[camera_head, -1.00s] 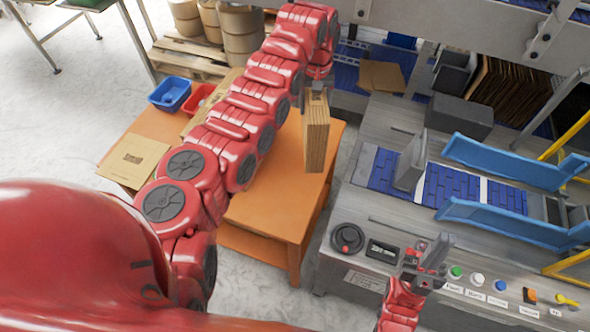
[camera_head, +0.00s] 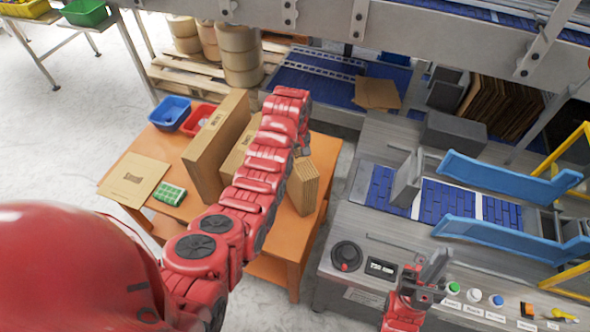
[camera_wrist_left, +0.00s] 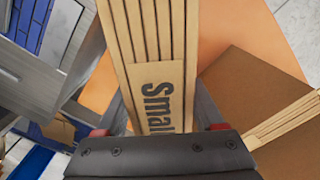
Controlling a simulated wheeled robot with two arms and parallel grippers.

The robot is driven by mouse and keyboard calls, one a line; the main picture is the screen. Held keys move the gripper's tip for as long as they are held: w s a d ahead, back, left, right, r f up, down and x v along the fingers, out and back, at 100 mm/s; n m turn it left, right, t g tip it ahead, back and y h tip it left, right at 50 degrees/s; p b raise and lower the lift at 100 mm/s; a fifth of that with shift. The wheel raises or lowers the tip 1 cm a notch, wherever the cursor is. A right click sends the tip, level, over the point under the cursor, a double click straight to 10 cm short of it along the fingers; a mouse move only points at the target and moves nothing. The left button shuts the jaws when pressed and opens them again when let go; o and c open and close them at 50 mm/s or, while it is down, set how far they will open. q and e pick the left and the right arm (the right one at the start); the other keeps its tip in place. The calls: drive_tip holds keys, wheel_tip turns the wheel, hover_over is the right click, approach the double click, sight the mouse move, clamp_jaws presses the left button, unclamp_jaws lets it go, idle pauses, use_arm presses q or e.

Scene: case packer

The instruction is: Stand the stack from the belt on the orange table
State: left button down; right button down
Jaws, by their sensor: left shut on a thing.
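A stack of flat brown cartons (camera_head: 303,186) stands roughly upright at the right side of the orange table (camera_head: 285,245). In the left wrist view the stack (camera_wrist_left: 155,45) shows its layered edges and a "Small" label. My left gripper (camera_head: 302,148) is shut on it, with one finger on each side in the wrist view (camera_wrist_left: 160,105). The arm hides part of the grip in the head view. I cannot tell whether the stack's bottom touches the tabletop. My right gripper (camera_head: 432,268) is beside the belt machine's panel; its jaw gap is unclear.
A tall stack (camera_head: 208,150) and a partly hidden stack (camera_head: 238,155) stand left of the held one. A blue bin (camera_head: 170,112), red bin (camera_head: 198,120), green item (camera_head: 170,193) and flat carton (camera_head: 133,182) are also on the table. The blue belt (camera_head: 445,200) lies right.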

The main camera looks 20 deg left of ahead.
use_arm(q)
wheel_tip(320, 180, down, 4)
drive_tip(key=shift+r+p, duration=0.25)
drive_tip(key=shift+p, duration=0.2)
unclamp_jaws()
drive_tip(key=shift+s, duration=0.1)
drive_tip(key=shift+r, duration=0.1)
